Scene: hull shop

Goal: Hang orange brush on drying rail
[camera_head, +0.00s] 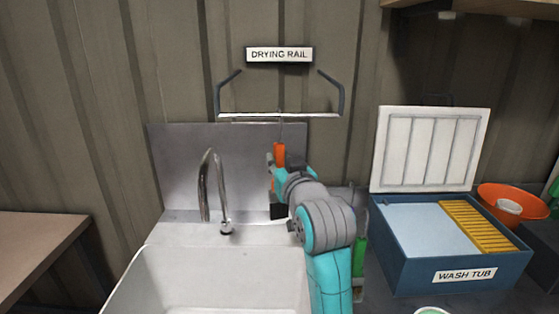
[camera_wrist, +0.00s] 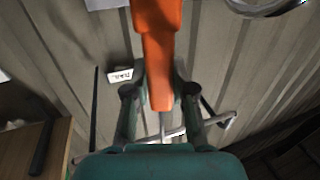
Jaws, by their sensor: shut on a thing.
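The drying rail (camera_head: 255,115) is a thin pale bar between two dark bent brackets on the wall, under a "DRYING RAIL" sign (camera_head: 279,55). My gripper (camera_head: 277,163) is just below the rail's middle, shut on the orange brush (camera_head: 279,151). The brush is upright, and a thin part runs from its top up to the rail; I cannot tell whether it is hooked over the bar or only in front of it. In the wrist view the orange brush (camera_wrist: 158,45) lies between the fingers of my gripper (camera_wrist: 160,88), with the rail (camera_wrist: 172,135) beyond. The brush's lower part is hidden in the head view.
A white sink (camera_head: 170,280) with a curved tap (camera_head: 205,185) is left of my arm. On the right stands a blue wash tub (camera_head: 400,262) with an open white lid (camera_head: 430,150) and yellow slats. An orange bowl (camera_head: 515,210) is beside it. A wooden table (camera_head: 35,240) is far left.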

